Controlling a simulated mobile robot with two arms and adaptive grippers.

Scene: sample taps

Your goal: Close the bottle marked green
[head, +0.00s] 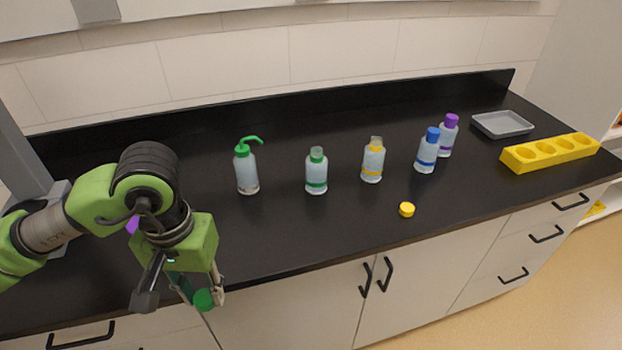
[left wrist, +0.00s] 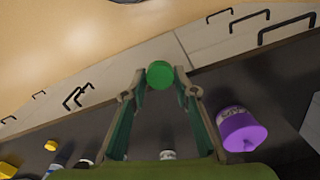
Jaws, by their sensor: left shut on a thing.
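The bottle marked green (head: 316,172) stands upright on the black counter with a green band and a bare, uncapped neck. My left gripper (head: 203,296) is shut on a green cap (head: 204,300), which it holds in front of the counter's front edge, left of and nearer than the bottle. In the left wrist view the green cap (left wrist: 160,75) sits between the two fingertips of the left gripper (left wrist: 161,82). My right gripper is not in view.
A wash bottle (head: 246,170), an uncapped yellow-banded bottle (head: 373,162), blue-capped (head: 427,152) and purple-capped (head: 448,138) bottles stand along the counter. A yellow cap (head: 407,210), grey tray (head: 502,124) and yellow rack (head: 550,152) lie right. A purple object (left wrist: 242,128) is near my left gripper.

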